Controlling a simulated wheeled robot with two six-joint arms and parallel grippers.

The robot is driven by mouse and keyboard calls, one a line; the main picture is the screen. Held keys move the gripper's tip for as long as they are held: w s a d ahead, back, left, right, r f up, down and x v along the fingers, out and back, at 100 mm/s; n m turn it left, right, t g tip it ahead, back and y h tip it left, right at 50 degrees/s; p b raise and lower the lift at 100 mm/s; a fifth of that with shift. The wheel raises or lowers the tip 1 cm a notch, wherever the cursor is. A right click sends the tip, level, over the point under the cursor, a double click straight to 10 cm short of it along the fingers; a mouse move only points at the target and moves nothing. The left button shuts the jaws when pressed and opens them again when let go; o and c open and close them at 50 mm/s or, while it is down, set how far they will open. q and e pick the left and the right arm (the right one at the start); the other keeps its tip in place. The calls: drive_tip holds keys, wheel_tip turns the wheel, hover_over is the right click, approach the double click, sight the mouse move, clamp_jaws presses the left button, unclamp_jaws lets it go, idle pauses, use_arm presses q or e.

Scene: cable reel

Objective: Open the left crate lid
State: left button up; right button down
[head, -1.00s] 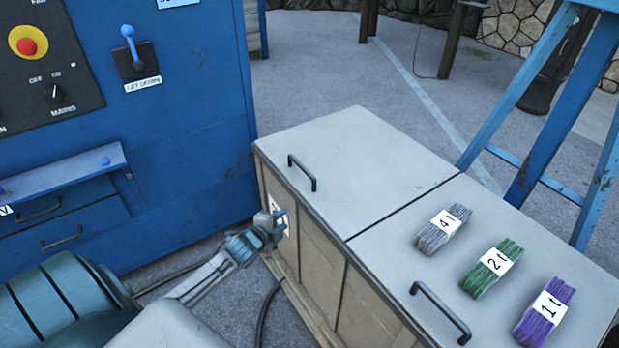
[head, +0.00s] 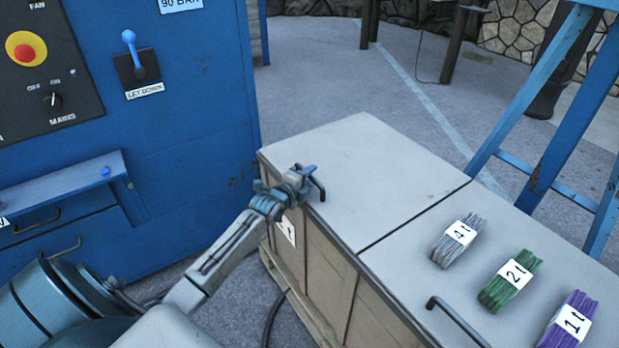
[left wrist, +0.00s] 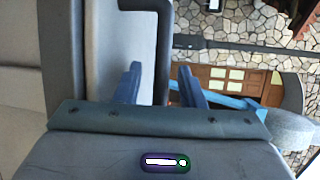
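The left crate lid (head: 385,170) is a flat pale grey panel on a wooden crate (head: 325,270); it lies closed. Its dark bar handle (head: 319,188) is near the lid's front left edge. My left gripper (head: 308,174) is at this handle and partly hides it. In the left wrist view the two blue fingers of my left gripper (left wrist: 160,84) stand apart, and the dark handle (left wrist: 164,40) runs into the gap between them. The fingers do not look closed on it. My right gripper is not in view.
The right lid (head: 405,270) has its own handle (head: 460,322) and carries grey (head: 459,241), green (head: 511,284) and purple (head: 568,322) cable bundles. A blue control cabinet (head: 190,150) stands at the left. A blue ladder-like frame (head: 560,130) stands behind the crate at the right.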

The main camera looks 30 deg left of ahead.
use_arm(q)
drive_tip(key=shift+w, duration=0.25)
clamp_jaws()
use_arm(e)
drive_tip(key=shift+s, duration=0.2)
use_arm(q)
drive_tip(key=shift+w+r, duration=0.1)
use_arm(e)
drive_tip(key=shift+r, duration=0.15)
